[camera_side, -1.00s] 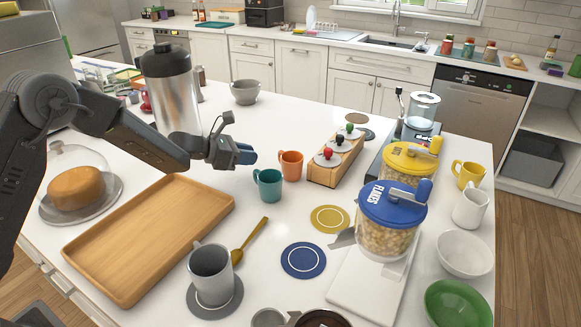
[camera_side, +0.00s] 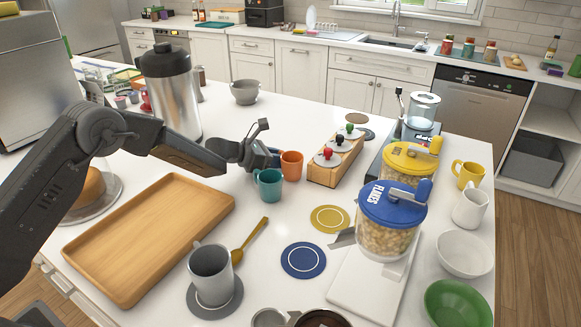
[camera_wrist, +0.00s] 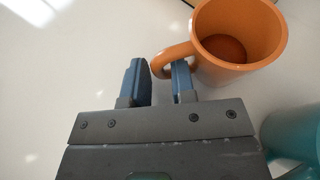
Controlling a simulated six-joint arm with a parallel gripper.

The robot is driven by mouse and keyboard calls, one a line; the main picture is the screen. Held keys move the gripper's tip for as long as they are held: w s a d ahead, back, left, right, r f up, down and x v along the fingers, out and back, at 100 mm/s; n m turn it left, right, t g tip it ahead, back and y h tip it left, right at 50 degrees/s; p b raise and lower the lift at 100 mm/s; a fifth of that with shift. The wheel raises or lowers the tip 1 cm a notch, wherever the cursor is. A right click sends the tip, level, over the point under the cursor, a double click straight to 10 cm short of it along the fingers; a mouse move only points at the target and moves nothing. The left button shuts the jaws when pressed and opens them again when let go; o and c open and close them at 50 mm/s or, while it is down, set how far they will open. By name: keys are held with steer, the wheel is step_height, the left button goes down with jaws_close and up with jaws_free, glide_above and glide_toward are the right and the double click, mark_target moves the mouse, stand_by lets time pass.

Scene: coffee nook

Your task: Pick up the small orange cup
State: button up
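The small orange cup (camera_side: 291,164) stands upright on the white counter, just behind and right of the teal cup (camera_side: 269,185). In the wrist view the orange cup (camera_wrist: 238,38) is at the top right, with its handle (camera_wrist: 172,58) pointing left. My gripper (camera_wrist: 158,72) is open, with a gap between its two blue fingers. The handle's outer loop reaches between the fingertips, and the right finger overlaps the handle beside the cup wall. Contact cannot be told. In the side view my gripper (camera_side: 274,157) is left of the orange cup, partly behind the teal cup.
The teal cup also shows at the lower right of the wrist view (camera_wrist: 294,135), close to my gripper. A wooden block with coloured knobs (camera_side: 335,160) stands right of the orange cup. A wooden tray (camera_side: 150,235) and a steel dispenser (camera_side: 172,95) are at the left. Counter behind the cup is clear.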

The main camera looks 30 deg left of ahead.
steer(key=shift+c, duration=0.5)
jaws_close()
steer(key=shift+r, duration=0.2)
